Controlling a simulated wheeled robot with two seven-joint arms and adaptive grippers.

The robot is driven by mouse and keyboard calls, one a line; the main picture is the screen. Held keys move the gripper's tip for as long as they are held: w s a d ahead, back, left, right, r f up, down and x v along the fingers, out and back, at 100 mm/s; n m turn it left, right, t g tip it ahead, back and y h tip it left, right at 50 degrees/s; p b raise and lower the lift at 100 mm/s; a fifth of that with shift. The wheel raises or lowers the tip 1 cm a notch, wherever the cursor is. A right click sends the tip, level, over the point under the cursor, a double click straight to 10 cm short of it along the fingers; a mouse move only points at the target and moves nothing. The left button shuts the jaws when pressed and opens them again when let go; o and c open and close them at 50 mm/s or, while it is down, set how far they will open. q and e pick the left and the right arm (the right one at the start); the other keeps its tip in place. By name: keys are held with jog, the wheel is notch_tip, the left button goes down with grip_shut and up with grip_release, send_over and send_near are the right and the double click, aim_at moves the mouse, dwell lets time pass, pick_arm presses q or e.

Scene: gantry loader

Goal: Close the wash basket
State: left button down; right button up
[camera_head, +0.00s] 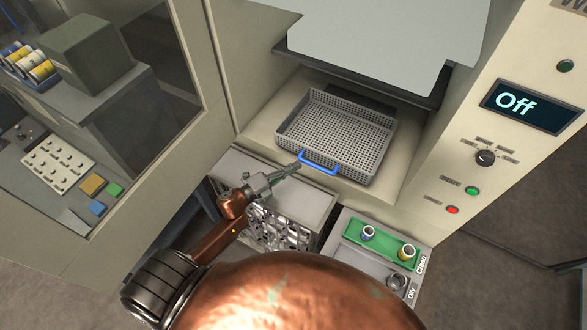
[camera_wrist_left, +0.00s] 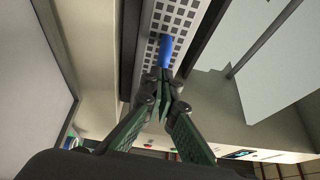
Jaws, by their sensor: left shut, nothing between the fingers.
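The wash basket (camera_head: 336,135) is a grey perforated tray with a blue handle (camera_head: 319,163) on its front side. It sits in the opening of the washing machine, and its inside looks empty. My left gripper (camera_head: 297,166) is shut and empty, with its tips at or just beside the left end of the handle. In the left wrist view the shut fingertips (camera_wrist_left: 166,80) point at the blue handle (camera_wrist_left: 167,48), in front of the perforated basket wall (camera_wrist_left: 185,15). I cannot tell whether they touch it. My right gripper is not in view.
A raised pale panel (camera_head: 375,35) hangs above the basket. A green tray (camera_head: 380,243) with small parts stands below right, beside labels "Clean" and "Oily". A bin of metal pieces (camera_head: 275,230) is below the gripper. The display (camera_head: 530,105) reads "Off".

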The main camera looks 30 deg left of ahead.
aim_at(301, 156)
pick_arm(q)
jog(key=w+b, duration=0.1)
jog(key=w, duration=0.4)
jog(key=shift+f+b, duration=0.1)
jog(key=shift+b, duration=0.2)
jog(key=shift+d, duration=0.1)
jog(key=shift+s, duration=0.1)
